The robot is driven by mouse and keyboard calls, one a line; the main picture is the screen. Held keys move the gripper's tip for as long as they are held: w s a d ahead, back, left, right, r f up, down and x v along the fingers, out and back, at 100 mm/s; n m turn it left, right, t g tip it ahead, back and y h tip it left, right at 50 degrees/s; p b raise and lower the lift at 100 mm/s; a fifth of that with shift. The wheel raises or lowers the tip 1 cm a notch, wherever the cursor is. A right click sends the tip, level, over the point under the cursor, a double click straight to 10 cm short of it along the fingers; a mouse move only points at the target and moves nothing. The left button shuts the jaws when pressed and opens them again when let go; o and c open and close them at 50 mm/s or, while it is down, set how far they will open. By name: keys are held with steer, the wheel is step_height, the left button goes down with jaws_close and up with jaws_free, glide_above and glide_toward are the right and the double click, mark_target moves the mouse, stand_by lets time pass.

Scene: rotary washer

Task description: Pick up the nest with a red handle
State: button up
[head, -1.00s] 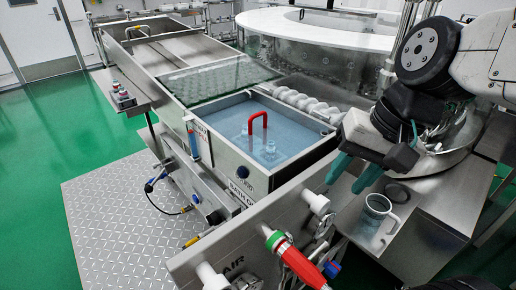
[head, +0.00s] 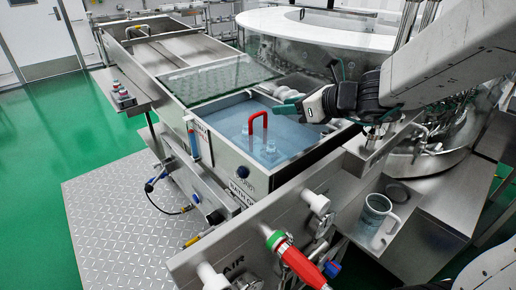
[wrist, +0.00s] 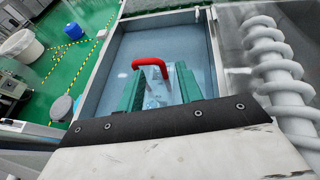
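The nest's red handle (head: 258,122) stands upright as an arch in the blue bath (head: 232,118). Pale, clear parts (head: 268,148) show below and beside it; the rest of the nest is hard to make out. My gripper (head: 284,101) is above the far right part of the bath, to the right of the handle. Its green fingers are apart and empty. In the wrist view, the red handle (wrist: 150,64) shows just beyond my open gripper (wrist: 160,88), partly behind the fingers. No contact with the handle is visible.
White spiral augers (wrist: 270,60) run along the bath's right side. A clear cover (head: 215,82) lies over the section behind the bath. A clear jug (head: 376,212) stands on the steel shelf at right. A red-green air nozzle (head: 295,260) is in front.

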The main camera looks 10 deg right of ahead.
step_height(320, 180, down, 4)
glide_above(264, 144)
steer(key=shift+w+d+f, duration=0.1)
steer(key=shift+w+f, duration=0.05)
steer(key=shift+f, duration=0.5)
steer(key=shift+w+f, duration=0.1)
steer(key=shift+f, duration=0.5)
steer(key=shift+c, duration=0.4)
steer(key=shift+r, duration=0.1)
jaws_close()
